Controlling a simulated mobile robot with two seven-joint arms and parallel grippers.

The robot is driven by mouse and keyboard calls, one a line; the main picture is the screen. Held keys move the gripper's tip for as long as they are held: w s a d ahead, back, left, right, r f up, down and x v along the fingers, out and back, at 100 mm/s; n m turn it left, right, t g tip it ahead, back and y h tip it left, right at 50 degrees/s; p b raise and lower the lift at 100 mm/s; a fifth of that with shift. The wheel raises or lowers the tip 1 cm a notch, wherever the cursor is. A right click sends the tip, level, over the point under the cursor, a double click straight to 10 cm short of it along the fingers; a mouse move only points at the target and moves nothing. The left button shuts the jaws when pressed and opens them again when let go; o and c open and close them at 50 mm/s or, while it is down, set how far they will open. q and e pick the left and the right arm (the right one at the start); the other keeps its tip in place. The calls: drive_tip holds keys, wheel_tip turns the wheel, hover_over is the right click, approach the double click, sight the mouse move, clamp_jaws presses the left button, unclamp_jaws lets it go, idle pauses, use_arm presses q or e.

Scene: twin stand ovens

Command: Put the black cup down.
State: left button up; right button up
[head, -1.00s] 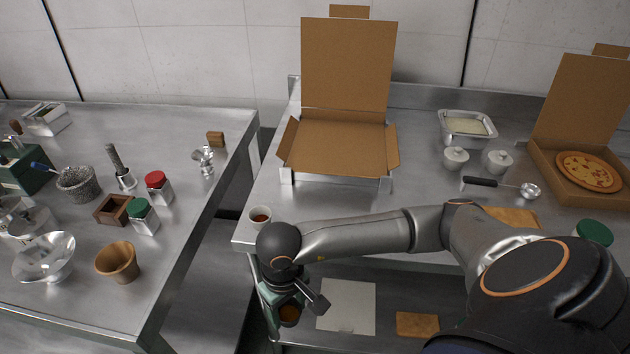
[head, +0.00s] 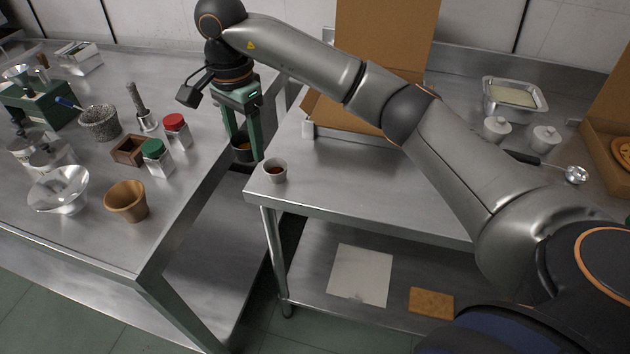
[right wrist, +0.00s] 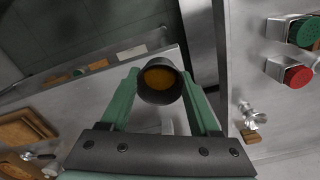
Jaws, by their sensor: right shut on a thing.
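The black cup (head: 242,152) is between the green fingers of my right gripper (head: 246,150), which is shut on it. In the head view the cup hangs over the gap between the two steel tables, apart from both, and the fingers partly hide it. In the right wrist view the black cup (right wrist: 160,97) shows its round rim and an amber-brown content, with a finger on each side. My left gripper is not in view.
A wooden cup (head: 126,201), a green-lidded jar (head: 157,158) and a red-lidded jar (head: 176,131) stand on the left table (head: 105,245). The left table's right edge strip is clear.

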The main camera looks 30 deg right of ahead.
drive_tip(key=s+d+f+p, duration=0.1)
drive_tip(key=s+d+f, duration=0.25)
drive_tip(key=d, duration=0.45)
hover_over(315, 186)
wheel_tip(315, 186, down, 5)
drive_tip(key=shift+w+a+f, duration=0.1)
drive_tip(key=shift+a+f, duration=0.05)
drive_tip(key=shift+f, duration=0.05)
drive_tip(key=f+p, duration=0.1)
drive_tip(key=f, duration=0.2)
drive_tip(key=shift+d+f, duration=0.1)
drive_tip(key=shift+d, duration=0.1)
drive_tip(key=shift+f, duration=0.2)
drive_tip(key=shift+f, duration=0.2)
drive_tip(key=o, duration=1.3)
drive_tip(key=shift+r, duration=0.1)
